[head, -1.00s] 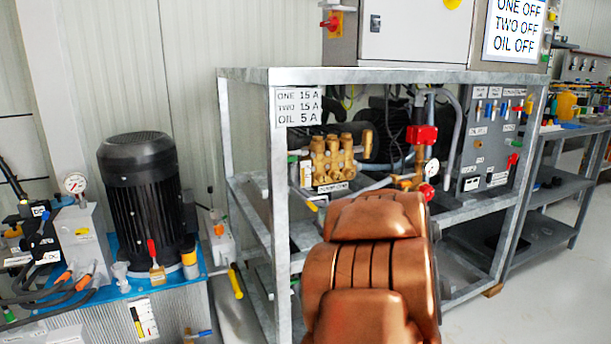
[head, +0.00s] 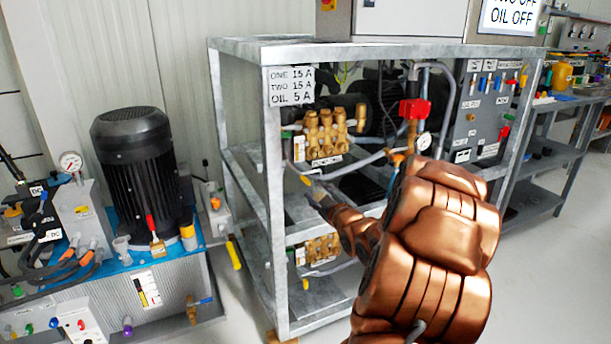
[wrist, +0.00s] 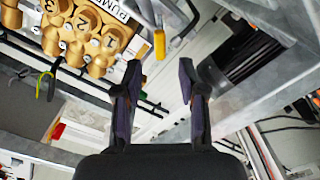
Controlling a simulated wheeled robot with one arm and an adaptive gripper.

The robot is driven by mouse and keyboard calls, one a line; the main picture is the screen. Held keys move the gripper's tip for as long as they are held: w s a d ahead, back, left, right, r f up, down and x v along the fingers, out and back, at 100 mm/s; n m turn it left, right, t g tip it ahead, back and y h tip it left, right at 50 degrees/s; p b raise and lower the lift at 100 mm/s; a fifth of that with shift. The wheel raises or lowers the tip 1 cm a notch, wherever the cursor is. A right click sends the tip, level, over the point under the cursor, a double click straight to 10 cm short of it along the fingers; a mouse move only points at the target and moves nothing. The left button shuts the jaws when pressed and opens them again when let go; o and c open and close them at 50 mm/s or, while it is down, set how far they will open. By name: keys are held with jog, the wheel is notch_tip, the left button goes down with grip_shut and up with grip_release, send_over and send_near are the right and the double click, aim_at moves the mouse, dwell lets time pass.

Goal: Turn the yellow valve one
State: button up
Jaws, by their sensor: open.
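A small yellow valve handle (head: 306,180) hangs below the upper brass pump (head: 326,134), at the left of the frame's upper bay. The handle also shows in the wrist view (wrist: 159,45), beyond my fingertips and roughly centred between them. My gripper (head: 314,193) reaches into the rack just below and right of the handle in the head view. In the wrist view my gripper (wrist: 158,72) is open, with nothing visible between its fingers. The brass pump (wrist: 88,35) with numbered caps is at upper left there. Whether a finger touches the handle cannot be told.
Grey rack posts (head: 275,220) and shelves surround the pump. A lower brass pump (head: 318,248) sits beneath. A red valve (head: 413,110) and a gauge (head: 424,141) are to the right. Another yellow handle (head: 235,252) is left of the rack, beside the black motor (head: 137,165).

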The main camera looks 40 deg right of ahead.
aim_at(307, 182)
jog(key=shift+b+x, duration=1.15)
jog(key=shift+x, duration=2.75)
jog(key=shift+c, duration=0.2)
jog(key=shift+d, duration=0.1)
grip_shut()
